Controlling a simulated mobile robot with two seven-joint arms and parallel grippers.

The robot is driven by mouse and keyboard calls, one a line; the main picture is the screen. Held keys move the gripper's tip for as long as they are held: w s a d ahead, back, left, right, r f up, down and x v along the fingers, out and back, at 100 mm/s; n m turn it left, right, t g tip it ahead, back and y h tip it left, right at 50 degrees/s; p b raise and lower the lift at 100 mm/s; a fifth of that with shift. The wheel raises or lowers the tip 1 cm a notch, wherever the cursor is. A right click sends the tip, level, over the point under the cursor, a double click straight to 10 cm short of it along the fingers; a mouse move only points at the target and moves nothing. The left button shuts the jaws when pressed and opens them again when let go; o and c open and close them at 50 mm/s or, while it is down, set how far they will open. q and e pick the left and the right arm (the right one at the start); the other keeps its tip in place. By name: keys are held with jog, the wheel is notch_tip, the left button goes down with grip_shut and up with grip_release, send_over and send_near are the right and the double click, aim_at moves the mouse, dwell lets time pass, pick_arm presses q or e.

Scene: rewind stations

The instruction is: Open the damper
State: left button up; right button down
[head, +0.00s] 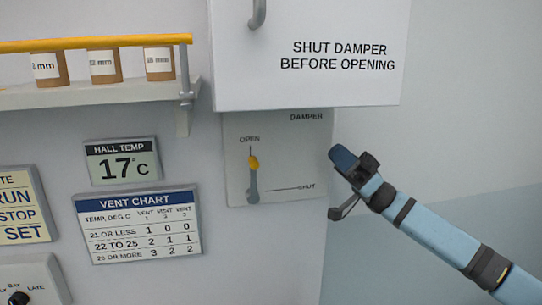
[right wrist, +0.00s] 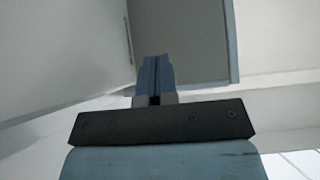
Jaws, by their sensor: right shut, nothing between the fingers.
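The damper panel (head: 290,150) is a grey plate on the wall, marked OPEN at the top and SHUT at the lower right. Its lever (head: 253,182) has a yellow knob and stands upright, the knob just below the OPEN mark. My right gripper (head: 342,157) is shut and empty, just right of the panel's right edge and apart from the lever. In the right wrist view its closed fingers (right wrist: 154,76) show against pale surfaces; the lever does not show there. My left gripper is not in view.
A white cabinet (head: 305,85) reading "SHUT DAMPER BEFORE OPENING" juts out above the panel. A shelf (head: 100,95) with a yellow rail and several labelled brown rolls is at upper left. A display (head: 121,162) reads 17°C, above a vent chart (head: 138,225).

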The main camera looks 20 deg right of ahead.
jog(key=s+a+f+m+t+h, duration=0.2)
jog(key=a+f+m+t+h, duration=0.3)
jog(key=f+m+t+h, duration=0.55)
jog(key=s+a+f+m+t+h, duration=0.2)
jog(key=a+f+m+t+h, duration=0.5)
jog(key=f, duration=0.7)
jog(key=s+d+f+n+g+h, duration=0.1)
jog(key=s+d+f+g+h, duration=0.2)
jog(key=s+f+g, duration=0.5)
jog(key=s+d+f+n+g+h, duration=0.1)
jog(key=s+d+f+g+h, duration=0.15)
jog(key=s, duration=0.95)
jog(key=s+d+f+g+h, duration=0.35)
jog(key=s+f+g, duration=0.2)
jog(key=s, duration=0.45)
jog(key=w+a+f+t+y+p, duration=0.1)
jog(key=w+a+f+t, duration=0.2)
jog(key=f+t, duration=0.1)
jog(key=w+a+f+n+t+y+p, duration=0.1)
jog(key=w+a+f+t+y+p, duration=0.1)
jog(key=a+f+t, duration=0.2)
notch_tip(320, 180, down, 3)
jog(key=shift+w+a+f, duration=0.1)
jog(key=shift+w+a, duration=0.15)
jog(key=shift+w, duration=0.15)
jog(key=shift+a+n, duration=0.1)
jog(key=shift+n, duration=0.15)
